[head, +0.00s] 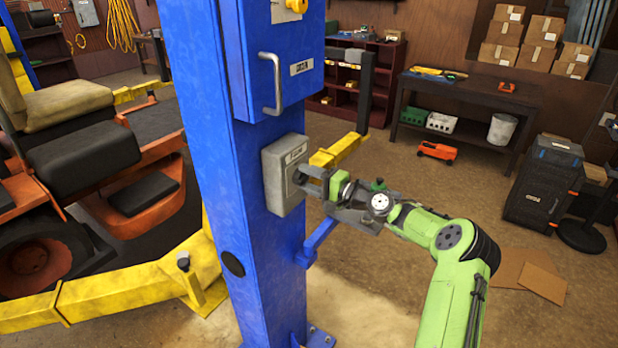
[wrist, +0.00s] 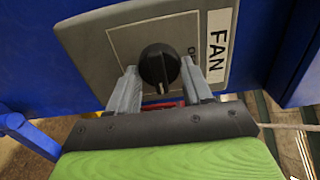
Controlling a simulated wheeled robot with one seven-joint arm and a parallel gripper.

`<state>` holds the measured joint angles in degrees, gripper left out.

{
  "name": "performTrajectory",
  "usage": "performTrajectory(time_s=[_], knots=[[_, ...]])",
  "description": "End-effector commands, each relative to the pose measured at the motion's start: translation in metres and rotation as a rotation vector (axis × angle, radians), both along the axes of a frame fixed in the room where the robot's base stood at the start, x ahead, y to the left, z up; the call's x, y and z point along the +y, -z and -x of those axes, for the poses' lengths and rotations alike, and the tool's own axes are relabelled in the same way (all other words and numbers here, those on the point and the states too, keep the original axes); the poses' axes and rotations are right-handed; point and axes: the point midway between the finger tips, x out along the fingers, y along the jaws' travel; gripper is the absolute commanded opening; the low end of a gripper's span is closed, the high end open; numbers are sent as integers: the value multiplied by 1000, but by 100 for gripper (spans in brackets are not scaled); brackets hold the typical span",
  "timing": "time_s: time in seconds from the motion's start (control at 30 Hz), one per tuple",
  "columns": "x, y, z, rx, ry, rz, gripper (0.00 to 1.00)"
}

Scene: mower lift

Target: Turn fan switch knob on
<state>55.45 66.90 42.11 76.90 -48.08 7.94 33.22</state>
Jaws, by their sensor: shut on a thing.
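The fan switch box is a grey box (head: 283,178) on the front of the blue lift post (head: 235,215). In the wrist view its plate (wrist: 120,45) carries a FAN label (wrist: 217,50) and a round black knob (wrist: 159,62). The knob's pale pointer mark faces the gripper side, toward the bottom of that view. Small lettering beside the knob is partly hidden. My gripper (head: 304,180) reaches the box from the right. In the wrist view its grey fingers (wrist: 159,78) are on both sides of the knob, shut on it. In the head view the knob is hidden.
A blue cabinet with a metal handle (head: 273,85) sits just above the switch box. A yellow lift arm (head: 335,150) extends behind the post, and another (head: 110,290) lies at lower left near the mower (head: 90,150).

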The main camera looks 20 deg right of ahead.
Motion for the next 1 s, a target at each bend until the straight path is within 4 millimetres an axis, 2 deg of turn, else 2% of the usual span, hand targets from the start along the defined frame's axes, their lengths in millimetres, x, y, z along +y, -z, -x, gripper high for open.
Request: performTrajectory(time_s=[0.43, 0.47, 0.6, 0.87, 1.0], knots=[[-1, 2, 0, 8, 2, -8, 19], [-1, 2, 0, 8, 2, -8, 54], [0, 1, 0, 6, 1, -8, 73], [-1, 1, 1, 4, 1, -7, 73], [-12, 2, 15, 5, 5, -6, 73]])
